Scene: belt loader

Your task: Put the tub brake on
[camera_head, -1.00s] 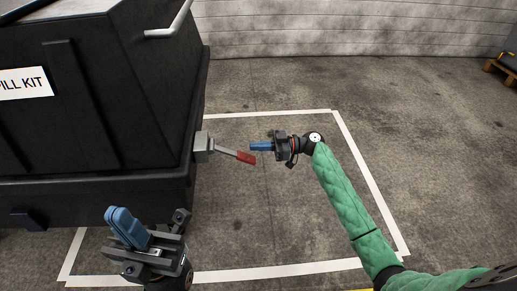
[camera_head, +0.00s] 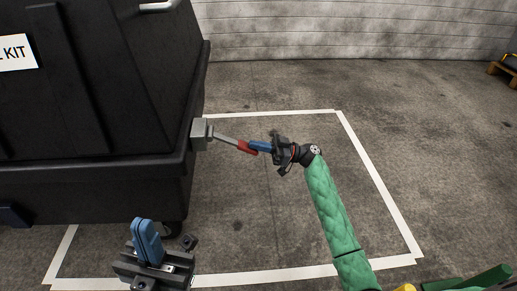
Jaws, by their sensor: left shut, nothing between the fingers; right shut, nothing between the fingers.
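The black tub (camera_head: 95,100) with a partly cut-off "KIT" label stands at the left. Its brake lever (camera_head: 225,138) is a grey bar from a grey box on the tub's right side, with a red grip (camera_head: 246,147) at its end, slanting slightly down to the right. My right gripper (camera_head: 260,146) has its blue fingers shut at the tip of the red grip, seeming to touch or overlap it; nothing is held between them. My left gripper (camera_head: 146,240) is shut and empty, upright at the bottom left, in front of the tub and apart from the lever.
A white line (camera_head: 372,180) marks a rectangle on the concrete floor around the tub's right end. A caster (camera_head: 173,228) shows under the tub. A pale wall (camera_head: 350,28) runs along the back, and a wooden pallet (camera_head: 502,70) lies far right. The floor between is clear.

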